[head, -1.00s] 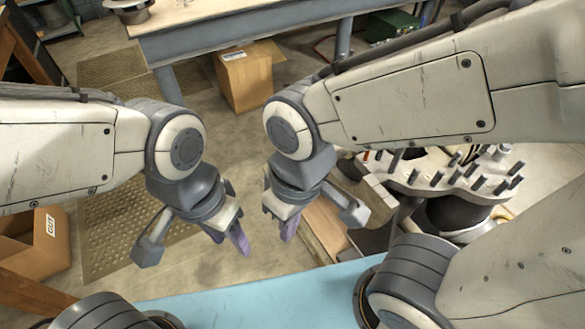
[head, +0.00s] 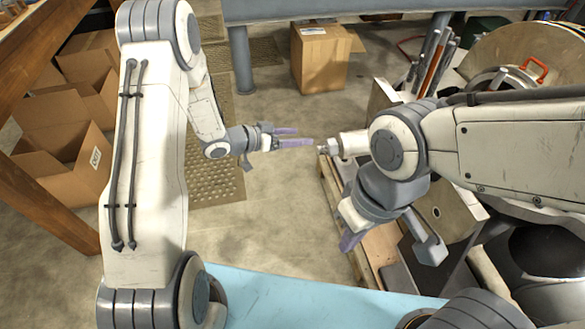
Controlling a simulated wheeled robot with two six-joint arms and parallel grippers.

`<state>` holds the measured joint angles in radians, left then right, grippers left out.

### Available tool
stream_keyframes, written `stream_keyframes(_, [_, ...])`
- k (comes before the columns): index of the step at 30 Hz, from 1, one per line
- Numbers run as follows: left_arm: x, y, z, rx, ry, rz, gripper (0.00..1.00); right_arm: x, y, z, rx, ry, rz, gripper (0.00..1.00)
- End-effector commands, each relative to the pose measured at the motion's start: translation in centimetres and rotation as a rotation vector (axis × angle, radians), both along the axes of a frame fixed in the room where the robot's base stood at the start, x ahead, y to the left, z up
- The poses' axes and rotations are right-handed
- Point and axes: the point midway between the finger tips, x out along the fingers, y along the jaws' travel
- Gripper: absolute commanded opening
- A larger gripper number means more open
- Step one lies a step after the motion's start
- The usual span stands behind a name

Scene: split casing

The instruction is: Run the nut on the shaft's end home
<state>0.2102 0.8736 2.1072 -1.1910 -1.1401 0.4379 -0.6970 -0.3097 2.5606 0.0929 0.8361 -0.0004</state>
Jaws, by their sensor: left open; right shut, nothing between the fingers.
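A pale, stepped shaft (head: 352,143) sticks out to the left from behind my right wrist. At its narrow left end is a small grey piece (head: 323,149) that looks like the nut. It is too small to tell how far on it sits. My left gripper (head: 304,137) is open and points right, its purple fingertips just left of the shaft's end. I see a small gap between them and cannot judge the depth. My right gripper (head: 351,240) is shut and empty, pointing down below the shaft. My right arm hides the rest of the shaft and its support.
A light blue surface (head: 290,300) lies in front. A cardboard box (head: 320,62) stands on the floor at the back, and open boxes (head: 70,170) are at the left. Several rods (head: 438,62) stand at the upper right.

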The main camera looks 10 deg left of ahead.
Motion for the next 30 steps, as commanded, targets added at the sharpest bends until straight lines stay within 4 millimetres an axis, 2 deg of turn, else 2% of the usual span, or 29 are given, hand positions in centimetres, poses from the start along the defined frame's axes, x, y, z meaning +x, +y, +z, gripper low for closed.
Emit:
stream_keyframes(1, [-0.8, 0.4, -1.9, -0.089, 0.006, -0.026, 0.82, 0.0, 0.0, -1.2, 0.001, -0.001, 0.0, 0.0])
stream_keyframes(2, [-1.3, 0.4, -2.0, -0.137, 0.005, -0.049, 0.82, 0.0, 0.0, -1.3, 0.001, -0.001, 0.0, 0.0])
stream_keyframes(6, [-3.8, 0.1, -1.9, -0.328, 0.016, -0.147, 0.82, 0.0, 0.0, -1.3, 0.001, -0.001, 0.0, 0.0])
stream_keyframes(11, [-5.3, -0.2, -1.5, -0.43, 0.028, -0.205, 0.82, 0.0, 0.0, -1.3, 0.001, -0.001, 0.0, 0.0])
stream_keyframes(17, [-5.0, -1.3, -1.4, -0.44, 0.027, -0.215, 0.82, 0.0, 0.0, -1.5, 0.001, -0.001, 0.0, 0.0])
stream_keyframes(30, [-3.4, -5.4, -1.4, -0.437, 0.027, -0.214, 0.82, 0.0, 0.0, -2.1, 0.001, -0.001, 0.0, 0.0])
